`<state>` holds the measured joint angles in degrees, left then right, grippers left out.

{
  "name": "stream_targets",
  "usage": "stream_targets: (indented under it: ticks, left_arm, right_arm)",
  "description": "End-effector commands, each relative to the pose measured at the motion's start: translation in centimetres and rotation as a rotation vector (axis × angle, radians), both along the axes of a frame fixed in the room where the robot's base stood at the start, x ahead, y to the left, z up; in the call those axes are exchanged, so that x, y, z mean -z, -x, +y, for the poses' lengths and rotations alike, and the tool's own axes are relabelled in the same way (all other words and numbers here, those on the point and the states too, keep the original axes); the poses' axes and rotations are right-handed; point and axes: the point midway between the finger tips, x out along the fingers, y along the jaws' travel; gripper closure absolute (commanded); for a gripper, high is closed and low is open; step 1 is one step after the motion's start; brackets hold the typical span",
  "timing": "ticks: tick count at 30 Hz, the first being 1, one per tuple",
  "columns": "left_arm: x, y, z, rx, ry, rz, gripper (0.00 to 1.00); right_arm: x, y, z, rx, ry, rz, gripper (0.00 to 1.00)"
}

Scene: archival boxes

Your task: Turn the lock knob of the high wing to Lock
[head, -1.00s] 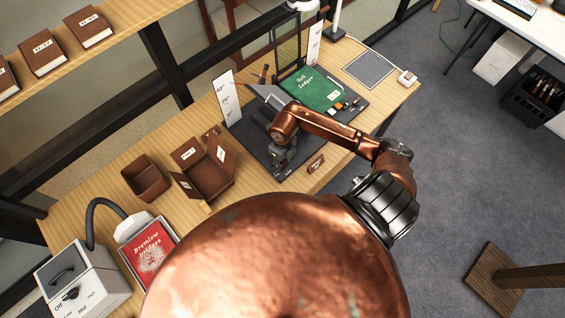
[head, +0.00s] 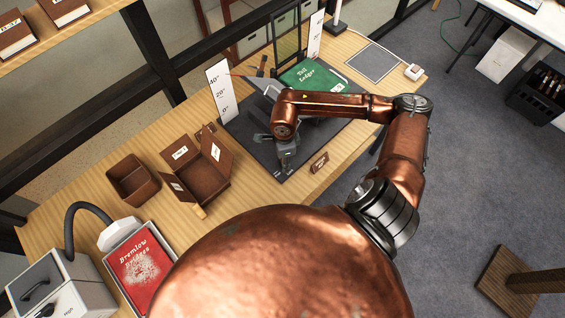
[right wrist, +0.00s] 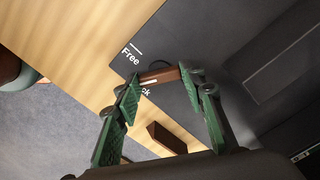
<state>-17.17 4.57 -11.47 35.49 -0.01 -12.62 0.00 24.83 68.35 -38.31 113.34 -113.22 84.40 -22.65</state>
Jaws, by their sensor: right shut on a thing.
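The brown lock knob (right wrist: 161,75) sits on the dark board (right wrist: 193,35), between the green fingers of my right gripper (right wrist: 162,80) in the right wrist view. The gripper is shut on it. The white label Free (right wrist: 131,57) shows beside the knob; the other label, Lock (right wrist: 146,91), is partly hidden by a finger. The knob's white line lies nearer Lock, but its exact pointing is unclear. In the head view my right gripper (head: 287,163) reaches down at the board's near-left corner and hides the knob. A grey wing (head: 258,87) stands tilted behind my arm. My left gripper is out of view.
A white angle scale (head: 219,92) stands left of the board, with a green ledger (head: 309,73) farther back. A small brown block (head: 319,162) lies near the table's front edge. Open brown boxes (head: 205,175) and a red book (head: 140,268) are to the left.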

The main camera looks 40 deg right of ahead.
Motion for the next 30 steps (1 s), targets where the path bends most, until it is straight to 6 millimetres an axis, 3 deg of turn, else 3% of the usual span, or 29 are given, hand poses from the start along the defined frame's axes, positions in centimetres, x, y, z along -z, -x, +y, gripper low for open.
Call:
stream_targets:
  ticks: [3, 12, 30]
  left_arm:
    - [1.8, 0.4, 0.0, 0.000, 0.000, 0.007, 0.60]
    - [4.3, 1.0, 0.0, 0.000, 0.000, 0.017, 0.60]
    - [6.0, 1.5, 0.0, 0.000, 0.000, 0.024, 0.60]
  right_arm:
    - [0.4, -0.2, -0.1, -0.110, 0.003, -0.003, 0.87]
    - [0.3, -0.1, -0.1, -0.348, 0.002, -0.002, 0.87]
    - [-0.1, -0.1, 0.1, -0.534, -0.001, -0.002, 0.87]
